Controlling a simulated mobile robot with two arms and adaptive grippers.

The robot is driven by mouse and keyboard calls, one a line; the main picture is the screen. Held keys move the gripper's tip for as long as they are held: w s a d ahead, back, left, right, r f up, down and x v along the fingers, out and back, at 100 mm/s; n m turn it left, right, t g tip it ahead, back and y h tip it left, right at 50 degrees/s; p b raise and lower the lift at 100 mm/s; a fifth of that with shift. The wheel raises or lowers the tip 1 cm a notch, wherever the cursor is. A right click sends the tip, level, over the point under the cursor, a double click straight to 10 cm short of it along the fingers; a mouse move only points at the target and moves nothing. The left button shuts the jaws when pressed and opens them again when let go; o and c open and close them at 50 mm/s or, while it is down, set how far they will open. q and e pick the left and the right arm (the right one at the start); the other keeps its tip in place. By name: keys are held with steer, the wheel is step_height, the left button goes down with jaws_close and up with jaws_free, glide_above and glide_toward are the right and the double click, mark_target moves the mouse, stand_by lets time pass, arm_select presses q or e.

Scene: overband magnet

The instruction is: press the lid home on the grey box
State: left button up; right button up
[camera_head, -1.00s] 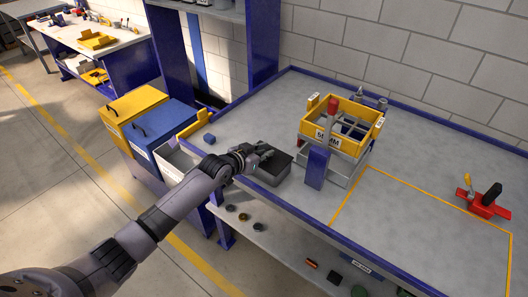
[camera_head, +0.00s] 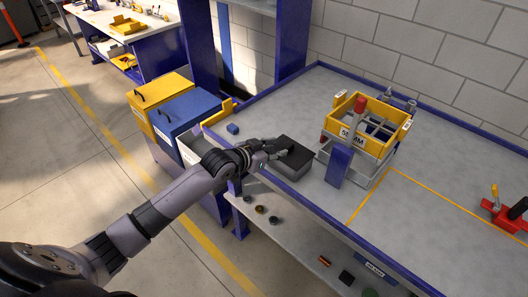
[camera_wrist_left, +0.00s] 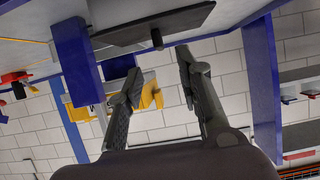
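The grey box (camera_head: 288,174) stands on the bench near its front edge, with a dark flat lid (camera_head: 301,154) on top. In the left wrist view the lid (camera_wrist_left: 150,26) is a dark plate with a small knob (camera_wrist_left: 157,40). The head view does not show clearly whether the lid sits flush. My left gripper (camera_head: 286,148) is at the lid's left side in the head view. In the left wrist view its two fingers (camera_wrist_left: 157,68) are apart with nothing between them. Contact with the lid cannot be told. My right gripper is not in view.
A yellow crate (camera_head: 352,124) on a grey stand is right of the box, with a blue post (camera_head: 339,165) in front. A red clamp (camera_head: 505,215) is far right. Bins (camera_head: 190,120) stand left of the bench.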

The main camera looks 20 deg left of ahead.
arm_select(q)
steer(key=v, duration=0.5)
steer(key=shift+s+a+r, duration=0.1)
steer(key=shift+s+r, duration=0.05)
steer(key=shift+s, duration=0.1)
steer(key=s+a+f+n+g+y+b, duration=0.15)
steer(key=s+f, duration=0.25)
steer(key=f, duration=0.8)
steer(key=s+a+f+g+y, duration=0.1)
steer(key=s+a+f, duration=0.25)
steer(key=f, duration=0.75)
steer(key=s+a+f+n+g+y, duration=0.15)
steer(key=s+f, duration=0.35)
steer(key=f, duration=0.7)
steer(key=s+d+f+g, duration=0.1)
steer(key=s+f+g, duration=0.1)
steer(key=s+f, duration=0.7)
steer(key=s+d+f+g, duration=0.1)
steer(key=s+f+g, duration=0.1)
steer(key=s+f, duration=0.65)
steer(key=s+d+f+g, duration=0.1)
steer(key=s+d, duration=0.1)
steer(key=s, duration=0.8)
steer(key=s+d+f+m+g+b, duration=0.1)
steer(key=s+d+f+g, duration=0.1)
steer(key=s, duration=0.8)
steer(key=shift+s+d+f, duration=0.15)
steer(key=shift+d+f, duration=0.05)
steer(key=shift+d, duration=0.1)
steer(key=shift+c, duration=0.3)
